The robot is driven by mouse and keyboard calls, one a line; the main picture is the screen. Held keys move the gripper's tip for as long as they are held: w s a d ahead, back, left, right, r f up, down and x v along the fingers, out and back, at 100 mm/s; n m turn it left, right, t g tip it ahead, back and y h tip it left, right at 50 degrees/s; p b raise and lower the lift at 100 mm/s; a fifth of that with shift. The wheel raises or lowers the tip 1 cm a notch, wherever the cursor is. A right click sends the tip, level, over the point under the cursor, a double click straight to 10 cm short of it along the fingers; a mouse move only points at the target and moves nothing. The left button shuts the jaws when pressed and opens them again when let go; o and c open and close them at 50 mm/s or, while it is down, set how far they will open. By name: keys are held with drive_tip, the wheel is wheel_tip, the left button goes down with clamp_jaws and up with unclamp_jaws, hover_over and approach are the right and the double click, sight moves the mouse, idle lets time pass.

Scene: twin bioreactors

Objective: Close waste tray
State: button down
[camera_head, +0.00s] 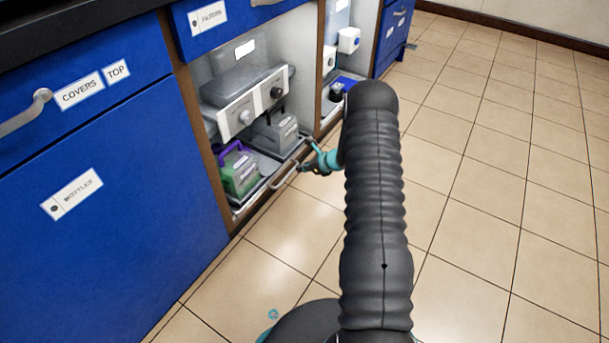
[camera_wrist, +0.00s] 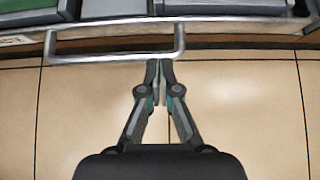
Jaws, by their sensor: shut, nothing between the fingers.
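The waste tray (camera_wrist: 230,20) is a low metal tray with a rail along its front, at the bottom of the open cabinet bay. Its front handle (camera_head: 285,177) is a silver loop that sticks out over the floor. The handle also shows in the wrist view (camera_wrist: 115,59). My gripper (camera_wrist: 158,64) is shut and empty, with its fingertips by the right end of the handle; I cannot tell whether they touch it. In the head view my gripper (camera_head: 302,166) is partly hidden by my arm. The tray's front sits near the cabinet's front edge.
A green container with a purple handle (camera_head: 239,171) and a grey box (camera_head: 275,132) stand in the tray. A white unit with knobs (camera_head: 247,108) is above. Blue cabinets (camera_head: 110,190) flank the bay. The tiled floor (camera_head: 490,150) to the right is clear.

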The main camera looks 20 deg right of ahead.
drive_tip(key=shift+w+a, duration=0.5)
drive_tip(key=shift+w, duration=0.15)
drive_tip(key=shift+a, duration=0.15)
drive_tip(key=s+d+r+p, duration=0.1)
drive_tip(key=s+d+r, duration=0.4)
drive_tip(key=s+d, duration=0.2)
drive_tip(key=s, duration=0.2)
drive_tip(key=shift+s+d+r, duration=0.25)
drive_tip(key=shift+s+r, duration=0.05)
drive_tip(key=shift+s, duration=0.05)
